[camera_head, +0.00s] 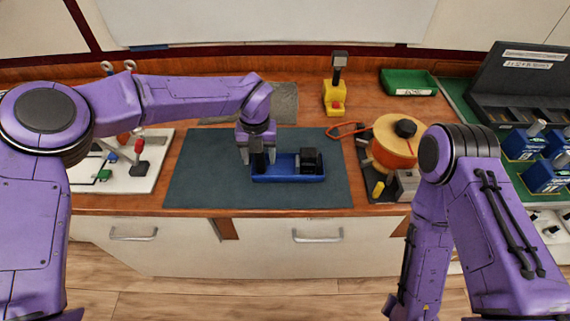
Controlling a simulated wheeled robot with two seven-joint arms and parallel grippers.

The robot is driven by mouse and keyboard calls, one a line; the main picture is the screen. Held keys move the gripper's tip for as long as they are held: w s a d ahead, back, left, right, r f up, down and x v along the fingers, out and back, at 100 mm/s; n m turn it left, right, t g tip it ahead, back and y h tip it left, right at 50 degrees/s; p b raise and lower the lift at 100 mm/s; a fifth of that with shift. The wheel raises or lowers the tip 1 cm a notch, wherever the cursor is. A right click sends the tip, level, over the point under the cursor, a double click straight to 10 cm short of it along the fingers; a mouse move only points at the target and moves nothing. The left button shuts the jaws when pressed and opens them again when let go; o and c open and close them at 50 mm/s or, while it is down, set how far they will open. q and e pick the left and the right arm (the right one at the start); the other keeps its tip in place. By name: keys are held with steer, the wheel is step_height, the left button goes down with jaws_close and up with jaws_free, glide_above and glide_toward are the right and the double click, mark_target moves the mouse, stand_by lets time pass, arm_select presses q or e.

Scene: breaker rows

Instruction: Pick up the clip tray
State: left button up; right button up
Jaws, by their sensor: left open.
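A blue tray (283,178), which I take to be the clip tray, lies on the dark mat (205,178) in the middle of the bench. A black block (309,160) sits in its right part. My left gripper (258,160) points down at the tray's left end, with its fingers apart. It covers part of that end, and I cannot tell whether the fingers touch the tray. My right arm hangs down at the right, in front of the bench; its fingers do not show.
An orange spool (392,148) stands right of the mat, and a yellow tool (334,96) stands behind it. A green bin (408,83) and an open black case (515,82) are at the back right. A white board (140,180) with small parts lies left. The mat's left part is clear.

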arm_select(q)
jaws_close()
steer(key=shift+d+r, duration=0.1)
steer(key=shift+r, duration=0.05)
steer(key=shift+r+b, duration=0.7)
steer(key=s+d+r+b, duration=0.1)
steer(key=s+r+b, duration=0.5)
steer(key=s+r, duration=0.5)
steer(key=s, duration=0.3)
steer(key=shift+d+r, duration=0.25)
steer(key=shift+d, duration=0.05)
steer(key=shift+w, duration=0.1)
